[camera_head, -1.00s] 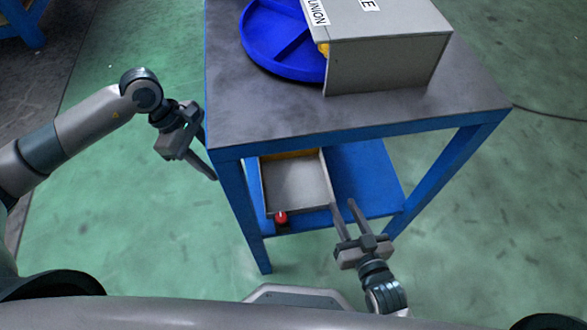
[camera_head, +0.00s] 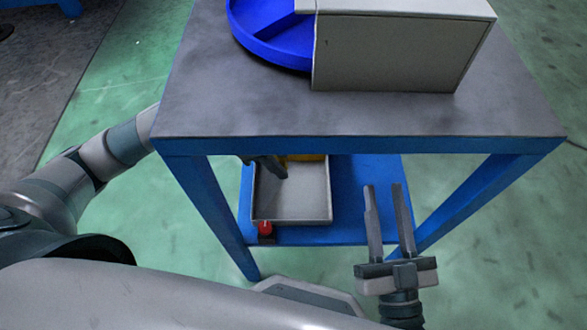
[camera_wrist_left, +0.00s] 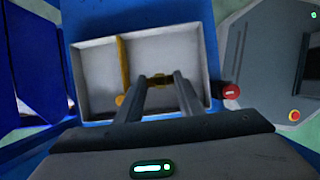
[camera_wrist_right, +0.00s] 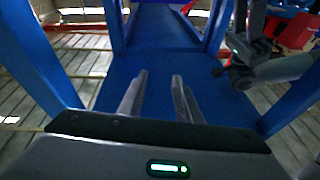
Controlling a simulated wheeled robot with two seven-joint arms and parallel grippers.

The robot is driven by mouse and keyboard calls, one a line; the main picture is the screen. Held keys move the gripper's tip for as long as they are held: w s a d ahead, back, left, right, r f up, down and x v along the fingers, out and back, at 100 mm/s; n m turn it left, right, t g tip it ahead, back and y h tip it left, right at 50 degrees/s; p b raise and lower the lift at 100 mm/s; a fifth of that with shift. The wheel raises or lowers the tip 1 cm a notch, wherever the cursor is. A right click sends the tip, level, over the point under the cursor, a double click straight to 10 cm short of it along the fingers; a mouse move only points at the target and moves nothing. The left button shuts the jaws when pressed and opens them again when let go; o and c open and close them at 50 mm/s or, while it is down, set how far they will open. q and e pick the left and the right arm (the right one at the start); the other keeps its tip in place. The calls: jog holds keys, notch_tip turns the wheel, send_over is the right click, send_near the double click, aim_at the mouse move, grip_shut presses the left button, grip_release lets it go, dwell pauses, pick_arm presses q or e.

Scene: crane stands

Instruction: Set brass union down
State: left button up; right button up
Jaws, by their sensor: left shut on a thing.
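The brass union (camera_wrist_left: 160,80) is a small yellow-brown piece between my left fingertips in the left wrist view. My left gripper (camera_wrist_left: 160,82) is shut on it, over the larger compartment of a grey tray (camera_wrist_left: 215,50). I cannot tell whether the union touches the tray floor. In the head view the tray (camera_head: 322,222) sits on the lower shelf, and the left fingers (camera_head: 272,168) reach in under the tabletop, which hides the rest of that gripper. My right gripper (camera_head: 385,190) is open and empty, right of the tray; it also shows in the right wrist view (camera_wrist_right: 157,82).
A yellow divider (camera_wrist_left: 122,70) splits the tray. A red-capped item (camera_head: 265,228) is by the tray's front left corner. The tabletop (camera_head: 230,110) overhangs the blue shelf (camera_head: 345,190) between blue legs. A blue round tray (camera_head: 265,45) and grey box (camera_head: 400,50) stand on top.

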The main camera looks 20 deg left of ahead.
pick_arm(q)
jog(key=shift+f, duration=0.1)
